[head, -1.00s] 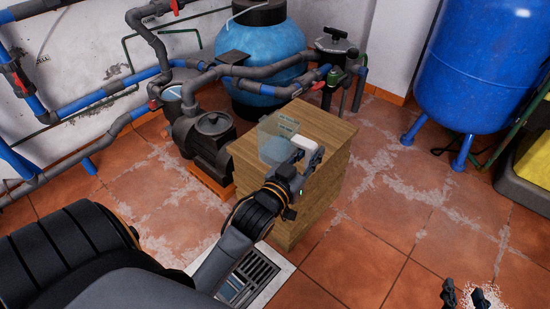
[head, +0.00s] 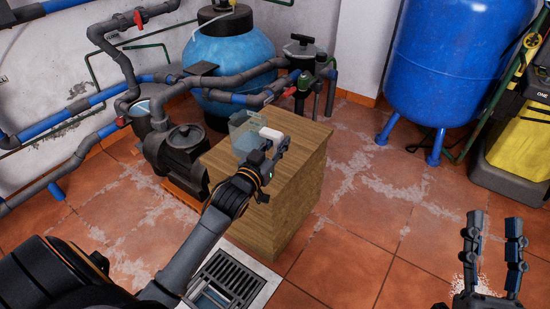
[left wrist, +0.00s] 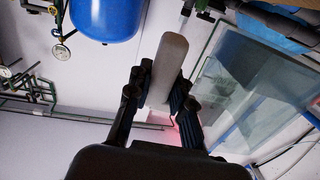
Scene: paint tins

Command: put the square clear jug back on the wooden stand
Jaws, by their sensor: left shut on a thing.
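The square clear jug (head: 241,128), see-through with a pale handle (head: 270,133), shows over the back left part of the wooden stand's top (head: 300,139). I cannot tell whether its base touches the top. My left gripper (head: 268,153) is shut on the jug's handle, from the near right side. In the left wrist view the handle (left wrist: 167,68) stands between the two fingers (left wrist: 160,105), with the clear jug wall (left wrist: 250,95) to the right. My right gripper (head: 494,240) is empty and open at the lower right, away from the stand.
A black pump (head: 182,150) and grey pipes (head: 236,77) stand close behind and left of the stand. A floor grate (head: 226,279) lies in front. Open tiled floor lies right of the stand.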

